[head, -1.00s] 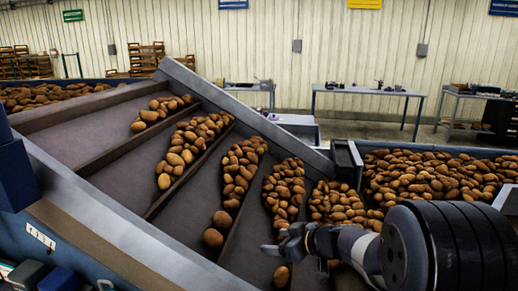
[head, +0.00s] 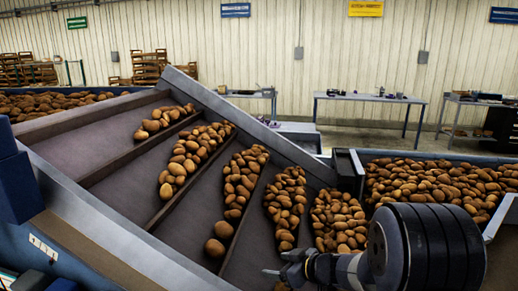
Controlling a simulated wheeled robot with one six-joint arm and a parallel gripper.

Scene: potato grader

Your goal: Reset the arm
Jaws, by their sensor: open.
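My gripper (head: 276,272) is low in the head view, right of centre, at the end of my dark and grey arm (head: 425,248). Its fingers point left over the lower part of the grader deck (head: 122,197), and nothing shows between them. A potato (head: 281,287) is partly visible just below the fingers at the bottom edge. The arm hides part of the deck's lower right end.
The sloping deck has dividers with rows of potatoes (head: 238,185) between them. A bin of potatoes (head: 420,188) stands at the right, another (head: 50,104) at the back left. Workbenches (head: 368,98) stand by the far wall. A blue box (head: 15,190) is at the left edge.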

